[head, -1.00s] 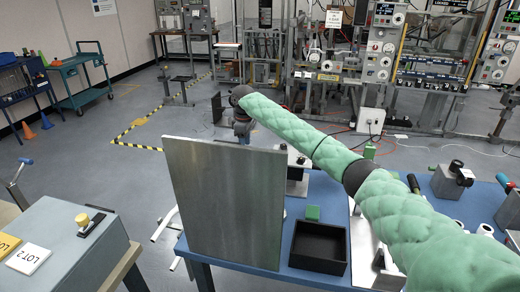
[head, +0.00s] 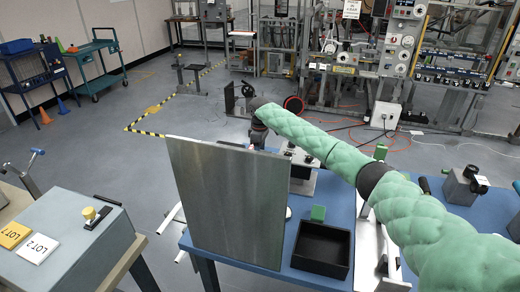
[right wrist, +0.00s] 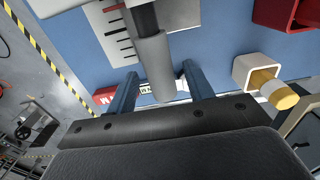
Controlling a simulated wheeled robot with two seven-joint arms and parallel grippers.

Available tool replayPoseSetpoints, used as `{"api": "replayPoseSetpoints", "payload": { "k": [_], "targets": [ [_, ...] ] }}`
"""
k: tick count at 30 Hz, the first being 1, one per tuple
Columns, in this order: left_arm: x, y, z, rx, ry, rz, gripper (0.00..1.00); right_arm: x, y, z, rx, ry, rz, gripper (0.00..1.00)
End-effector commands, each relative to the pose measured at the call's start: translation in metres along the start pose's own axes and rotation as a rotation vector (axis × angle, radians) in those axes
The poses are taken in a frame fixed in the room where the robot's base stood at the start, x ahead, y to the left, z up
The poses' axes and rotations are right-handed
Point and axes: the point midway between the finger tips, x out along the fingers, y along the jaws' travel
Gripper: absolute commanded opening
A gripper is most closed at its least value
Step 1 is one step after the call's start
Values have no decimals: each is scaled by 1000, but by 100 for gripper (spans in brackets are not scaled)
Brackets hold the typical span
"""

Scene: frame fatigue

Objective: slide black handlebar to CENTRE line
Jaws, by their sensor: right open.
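In the right wrist view a black bar (right wrist: 146,18), likely the handlebar, runs into a grey cylinder (right wrist: 155,65). A white plate with black tick lines and a red mark (right wrist: 117,35) lies beside it; I cannot tell which line is the centre. My right gripper (right wrist: 160,88) is open, with one finger on each side of the grey cylinder's end; contact cannot be told. In the head view my green right arm reaches behind an upright grey metal panel (head: 228,205), which hides the gripper. My left gripper is not in view.
In the right wrist view a white holder with a yellow-and-white cylinder (right wrist: 275,88) and a red bin (right wrist: 285,12) are at right.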

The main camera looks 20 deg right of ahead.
Motion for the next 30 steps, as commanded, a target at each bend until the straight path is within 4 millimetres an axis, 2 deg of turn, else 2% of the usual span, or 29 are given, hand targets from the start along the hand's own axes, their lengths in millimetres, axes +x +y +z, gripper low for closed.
{"api": "replayPoseSetpoints", "payload": {
  "k": [10, 11, 18, 25, 30],
  "targets": [
    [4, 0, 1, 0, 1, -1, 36, 5, 0, 0, 0, 0, 0, 52],
    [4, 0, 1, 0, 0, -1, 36, 5, 0, 0, 0, 0, 0, 48],
    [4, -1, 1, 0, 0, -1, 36, 4, 0, 0, 0, 0, 0, 1],
    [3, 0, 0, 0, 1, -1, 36, 4, 0, -4, 0, 1, 0, 0],
    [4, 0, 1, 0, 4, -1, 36, 4, 0, -18, 0, 2, 0, 0]
  ]
}}
